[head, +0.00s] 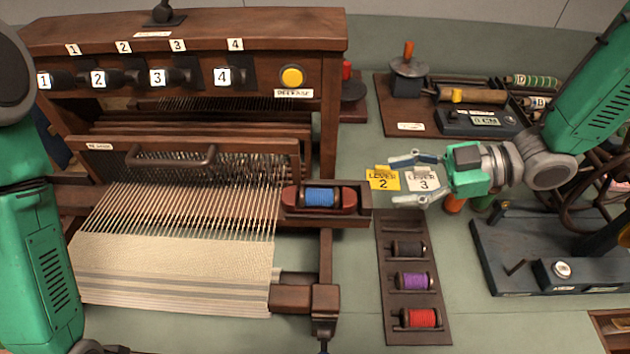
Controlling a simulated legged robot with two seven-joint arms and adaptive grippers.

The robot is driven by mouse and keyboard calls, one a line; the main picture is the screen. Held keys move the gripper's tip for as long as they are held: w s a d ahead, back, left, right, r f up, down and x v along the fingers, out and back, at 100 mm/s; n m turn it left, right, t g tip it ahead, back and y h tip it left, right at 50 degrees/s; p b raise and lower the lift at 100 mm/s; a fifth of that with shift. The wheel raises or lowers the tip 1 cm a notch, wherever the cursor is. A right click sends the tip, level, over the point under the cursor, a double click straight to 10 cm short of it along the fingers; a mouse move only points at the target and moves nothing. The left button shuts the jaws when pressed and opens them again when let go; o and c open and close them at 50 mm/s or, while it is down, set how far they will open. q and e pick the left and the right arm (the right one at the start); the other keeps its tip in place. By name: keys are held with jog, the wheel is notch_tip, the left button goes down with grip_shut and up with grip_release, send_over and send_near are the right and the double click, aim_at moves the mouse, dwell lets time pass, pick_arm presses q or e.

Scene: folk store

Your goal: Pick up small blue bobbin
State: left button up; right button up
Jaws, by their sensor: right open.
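The small blue bobbin (320,197) lies on its side in a reddish-brown wooden shuttle (348,199) on a ledge at the right of the loom. My right gripper (394,182) comes in from the right with its fingers apart and pointing left. It is empty, to the right of the shuttle and clear of the bobbin, over or near the yellow "Lever 2" card (382,178) and the white "Lever 3" card (422,180). My left arm shows at the left edge, but its gripper is out of view.
The wooden loom (322,90) with stretched threads and woven cloth (170,265) fills the left. A dark rack (393,310) holds black (408,248), purple (412,281) and red (418,318) bobbins. A tool tray (395,110) stands behind; a dark-based device (500,262) stands right.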

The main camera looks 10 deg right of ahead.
aim_at(327, 195)
jog(key=x, duration=0.9)
jog(key=shift+s+a+r, duration=0.2)
jog(key=shift+s+a, duration=0.05)
jog(key=shift+a, duration=0.25)
jog(key=shift+p+x, duration=0.6)
jog(key=shift+x, duration=0.4)
jog(key=shift+w+f, duration=0.35)
jog(key=shift+f, duration=0.2)
jog(key=shift+d+f, duration=0.1)
jog(key=shift+d, duration=0.1)
jog(key=shift+a, duration=0.15)
jog(key=shift+s+a, duration=0.1)
jog(key=shift+a, duration=0.35)
grip_shut()
jog(key=shift+a, duration=0.25)
pick_arm(q)
jog(key=shift+s+a+r, duration=0.25)
jog(key=shift+s+r, duration=0.1)
jog(key=shift+r, duration=0.3)
pick_arm(e)
jog(key=shift+d, duration=0.1)
